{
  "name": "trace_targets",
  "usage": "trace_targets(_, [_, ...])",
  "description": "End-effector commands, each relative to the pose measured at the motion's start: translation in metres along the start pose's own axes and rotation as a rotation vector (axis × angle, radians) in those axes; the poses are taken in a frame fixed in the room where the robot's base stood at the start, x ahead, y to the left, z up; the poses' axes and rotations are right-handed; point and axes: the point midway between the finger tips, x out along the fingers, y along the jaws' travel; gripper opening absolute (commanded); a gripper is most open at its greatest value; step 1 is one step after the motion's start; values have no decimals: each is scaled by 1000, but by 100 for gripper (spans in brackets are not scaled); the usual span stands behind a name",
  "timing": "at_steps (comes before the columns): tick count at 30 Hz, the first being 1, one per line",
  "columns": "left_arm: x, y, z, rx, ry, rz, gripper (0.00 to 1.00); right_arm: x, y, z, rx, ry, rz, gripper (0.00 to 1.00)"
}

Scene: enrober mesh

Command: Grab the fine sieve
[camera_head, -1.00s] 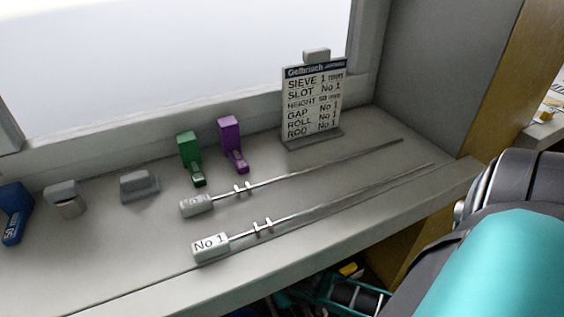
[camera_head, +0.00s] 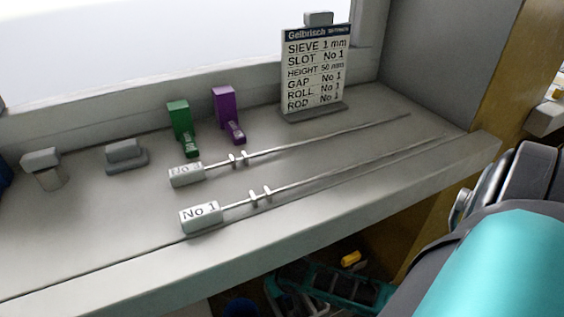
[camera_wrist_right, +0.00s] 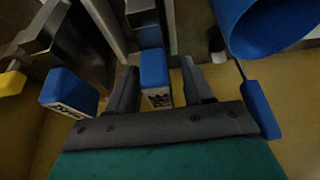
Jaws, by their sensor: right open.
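My right gripper (camera_wrist_right: 160,92) is open in the right wrist view. A blue labelled block (camera_wrist_right: 154,68) lies between its two fingers, with a gap on each side. A second blue block with a white label (camera_wrist_right: 70,92) is to the left, outside the fingers. Both look like handle ends, but their labels are too blurred to read. I cannot tell which, if either, belongs to the fine sieve; no sieve mesh is recognisable. The sign (camera_head: 315,70) in the head view reads SIEVE 1 mm. My left gripper is not in view.
On the grey sill stand a green block (camera_head: 181,125), a purple block (camera_head: 226,112) and two thin rods, the nearer (camera_head: 201,216) labelled No 1. Below the sill are dark and teal items and a yellow piece (camera_head: 350,258). A blue round body (camera_wrist_right: 265,25) is near the right finger.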

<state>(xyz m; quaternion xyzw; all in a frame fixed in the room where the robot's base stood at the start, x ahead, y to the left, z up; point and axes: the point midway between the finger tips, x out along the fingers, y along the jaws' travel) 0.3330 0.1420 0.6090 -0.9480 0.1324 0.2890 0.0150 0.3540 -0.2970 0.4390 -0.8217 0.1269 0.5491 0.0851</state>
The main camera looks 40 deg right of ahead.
Motion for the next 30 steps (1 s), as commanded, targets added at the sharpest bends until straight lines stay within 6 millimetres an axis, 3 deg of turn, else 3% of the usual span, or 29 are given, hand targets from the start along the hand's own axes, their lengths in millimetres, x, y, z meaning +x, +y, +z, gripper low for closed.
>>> trace_targets(4, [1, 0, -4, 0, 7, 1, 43, -1, 0, 0, 0, 0, 0, 49])
trace_targets(19, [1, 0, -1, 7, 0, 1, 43, -1, 0, 0, 0, 0, 0, 1])
trace_targets(30, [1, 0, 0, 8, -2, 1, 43, -1, 0, -1, 0, 1, 0, 0])
